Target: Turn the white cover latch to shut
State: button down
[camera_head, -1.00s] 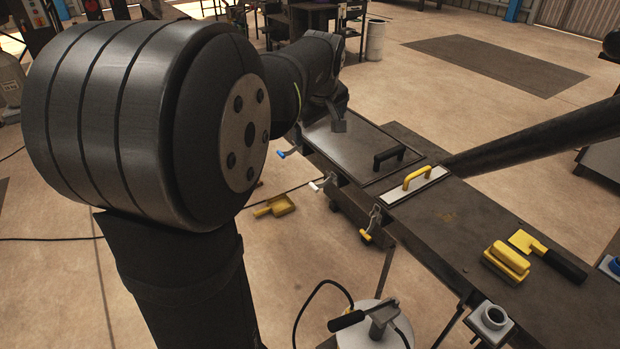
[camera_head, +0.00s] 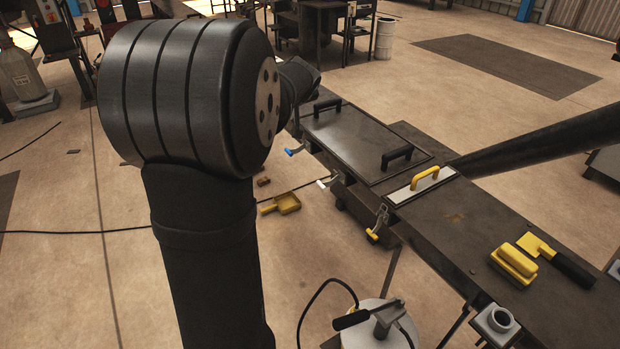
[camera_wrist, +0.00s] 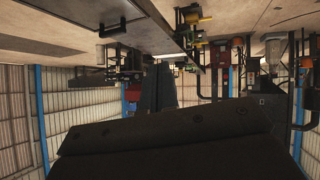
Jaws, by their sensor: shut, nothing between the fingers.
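The white-tipped latch (camera_head: 323,184) sticks out from the bench's left side, under the edge of the dark cover (camera_head: 352,138). The cover lies flat with two black handles. A blue-tipped latch (camera_head: 294,151) sits farther back along the same side, and a yellow-tipped latch (camera_head: 374,236) nearer. My gripper is hidden behind my arm in the head view. In the wrist view my gripper (camera_wrist: 157,80) is dark, shut and empty, pointing away from the dark link at the bottom. No contact with any latch shows.
A pale plate with a yellow handle (camera_head: 424,178) lies beside the cover. A yellow brush (camera_head: 515,262) and a yellow scraper (camera_head: 537,246) lie on the bench (camera_head: 460,220). A thick dark bar (camera_head: 540,138) reaches in from the right. A yellow scoop (camera_head: 283,204) lies on the floor.

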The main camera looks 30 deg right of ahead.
jog(key=w+f+m+h, duration=0.6)
jog(key=w+m, duration=0.1)
jog(key=m, duration=0.2)
jog(key=s+a+f+m+g+h, duration=0.2)
jog(key=s+a+f+m+g, duration=0.2)
jog(key=s+f+m+g, duration=0.5)
jog(key=d+f+n, duration=0.1)
jog(key=d+f, duration=0.8)
jog(key=f, duration=0.3)
jog(key=shift+s+d+n+g, duration=0.3)
jog(key=shift+d+g, duration=0.1)
jog(key=shift+a+f+h, duration=0.15)
jog(key=shift+f+h, duration=0.25)
